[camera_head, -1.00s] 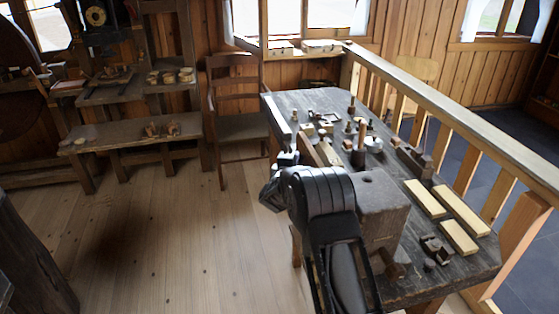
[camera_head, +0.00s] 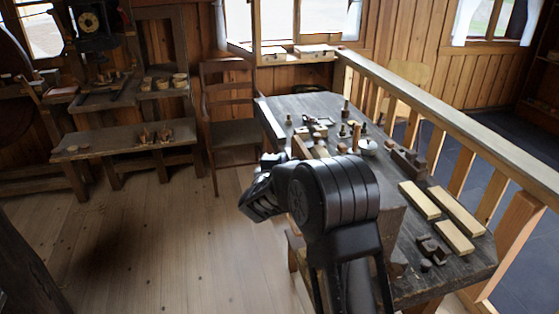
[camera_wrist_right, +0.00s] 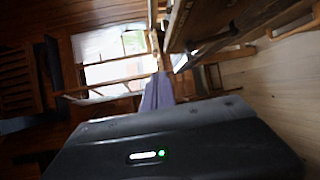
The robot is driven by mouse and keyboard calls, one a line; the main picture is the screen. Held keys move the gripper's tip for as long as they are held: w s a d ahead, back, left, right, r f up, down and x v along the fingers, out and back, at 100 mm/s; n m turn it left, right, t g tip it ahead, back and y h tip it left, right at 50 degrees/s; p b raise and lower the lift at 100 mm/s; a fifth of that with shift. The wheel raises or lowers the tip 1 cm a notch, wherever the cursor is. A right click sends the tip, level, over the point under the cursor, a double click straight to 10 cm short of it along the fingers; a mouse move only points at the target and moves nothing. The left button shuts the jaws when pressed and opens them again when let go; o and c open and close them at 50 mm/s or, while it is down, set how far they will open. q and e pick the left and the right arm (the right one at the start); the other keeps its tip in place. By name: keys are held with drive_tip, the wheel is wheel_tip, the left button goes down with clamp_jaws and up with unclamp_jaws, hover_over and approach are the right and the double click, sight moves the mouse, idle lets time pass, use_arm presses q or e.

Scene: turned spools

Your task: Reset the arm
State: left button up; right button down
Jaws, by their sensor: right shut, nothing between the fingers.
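My right arm (camera_head: 335,195) rises in the middle of the head view, black and bent, in front of the workbench. My right gripper (camera_head: 262,200) is at its left end, over the floor beside the bench's left edge. It is dark, and the arm partly hides it. In the right wrist view the shut fingers (camera_wrist_right: 158,92) stick out beyond the dark wrist housing, with nothing held between them. My left gripper is in neither view.
The workbench (camera_head: 465,262) carries several small turned pieces, tools and pale wood blocks (camera_head: 453,236). A railing (camera_head: 450,110) runs along its right side. A chair (camera_head: 230,130) and a low bench (camera_head: 125,135) stand behind at left. The wooden floor (camera_head: 150,240) at left is clear.

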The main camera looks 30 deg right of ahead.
idle(0.3)
drive_tip(key=s+a+f+m+g+y, duration=0.1)
drive_tip(key=s+a+f+m+y, duration=0.3)
drive_tip(key=a+f, duration=0.65)
drive_tip(key=s+a+f+m+g+y, duration=0.15)
drive_tip(key=a+f+m+y, duration=0.35)
drive_tip(key=a+f, duration=0.6)
drive_tip(key=s+a+f+m+g+y, duration=0.1)
drive_tip(key=s+a+f+g+y, duration=0.1)
drive_tip(key=s+a+f, duration=0.4)
drive_tip(key=s+a+f+m+g+y, duration=0.1)
drive_tip(key=s+a+f+y, duration=0.15)
drive_tip(key=s+f, duration=0.5)
drive_tip(key=s+a+f+g, duration=0.1)
drive_tip(key=s+a, duration=0.2)
drive_tip(key=s, duration=0.3)
drive_tip(key=s+a+f+g+y, duration=0.1)
drive_tip(key=s+a+f+g, duration=0.1)
drive_tip(key=s, duration=0.5)
drive_tip(key=s+a+f+g+y, duration=0.1)
drive_tip(key=s+a+g, duration=0.1)
drive_tip(key=s+a, duration=0.3)
drive_tip(key=shift+s+f, duration=0.25)
drive_tip(key=shift+s, duration=1)
drive_tip(key=shift+d, duration=0.1)
